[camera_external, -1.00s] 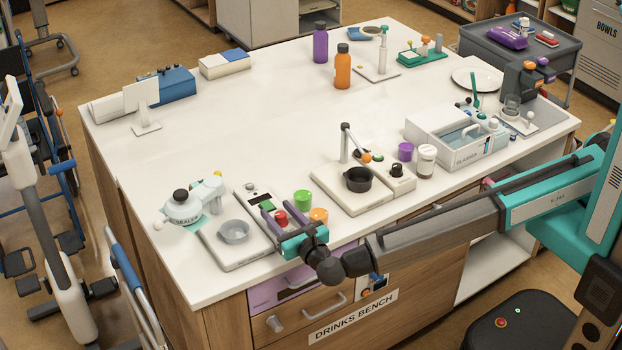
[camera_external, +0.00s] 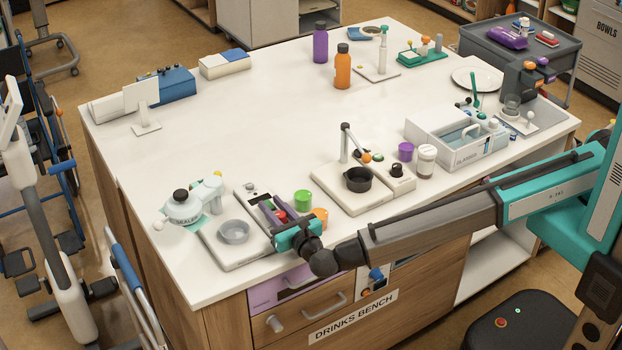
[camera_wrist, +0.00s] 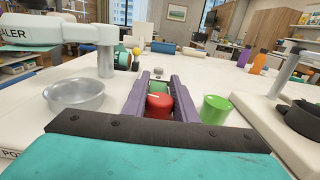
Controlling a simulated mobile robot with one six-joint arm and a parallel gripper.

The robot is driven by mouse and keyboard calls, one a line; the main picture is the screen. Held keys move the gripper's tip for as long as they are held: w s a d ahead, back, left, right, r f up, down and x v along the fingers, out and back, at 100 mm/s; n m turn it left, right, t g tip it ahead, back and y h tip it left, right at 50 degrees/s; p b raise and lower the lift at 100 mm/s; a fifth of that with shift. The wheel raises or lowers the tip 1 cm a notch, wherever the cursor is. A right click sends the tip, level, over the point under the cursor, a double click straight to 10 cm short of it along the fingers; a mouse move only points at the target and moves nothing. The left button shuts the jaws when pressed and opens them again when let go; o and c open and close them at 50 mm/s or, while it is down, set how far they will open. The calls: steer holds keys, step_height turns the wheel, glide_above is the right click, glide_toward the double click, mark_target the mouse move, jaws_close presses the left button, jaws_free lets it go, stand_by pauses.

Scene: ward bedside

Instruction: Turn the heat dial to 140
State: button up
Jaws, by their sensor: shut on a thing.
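A red dial (camera_wrist: 159,104) with a white pointer line stands between the purple fingers of my gripper (camera_wrist: 160,84) in the wrist view. The fingers are shut on its sides. The pointer lies toward the left of the dial's top. Only a little of the red dial (camera_external: 282,216) shows there between the fingers. The numbers around the dial cannot be read, so its setting cannot be told.
A green cup (camera_wrist: 215,109) stands close right of my fingers, and an orange one (camera_external: 320,216) beside my gripper. A white sealer (camera_external: 184,208) is at left. A black pot (camera_external: 358,179) and a black knob (camera_external: 397,170) are further right. The bench middle is clear.

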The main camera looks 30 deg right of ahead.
steer(key=shift+m+h, duration=0.4)
steer(key=shift+h, duration=0.2)
steer(key=shift+d+m+h, duration=0.1)
steer(key=shift+m+h, duration=0.3)
steer(key=shift+h, duration=0.3)
steer(key=shift+d+m+g+h+b, duration=0.35)
steer(key=shift+m+h, duration=0.35)
steer(key=shift+h, duration=0.3)
steer(key=o, duration=1)
steer(key=shift+o, duration=0.2)
steer(key=shift+s, duration=0.15)
steer(key=b+v, duration=0.3)
steer(key=v, duration=1)
steer(key=shift+s+a+b, duration=0.1)
steer(key=shift+s+b, duration=0.2)
steer(key=shift+b, duration=0.05)
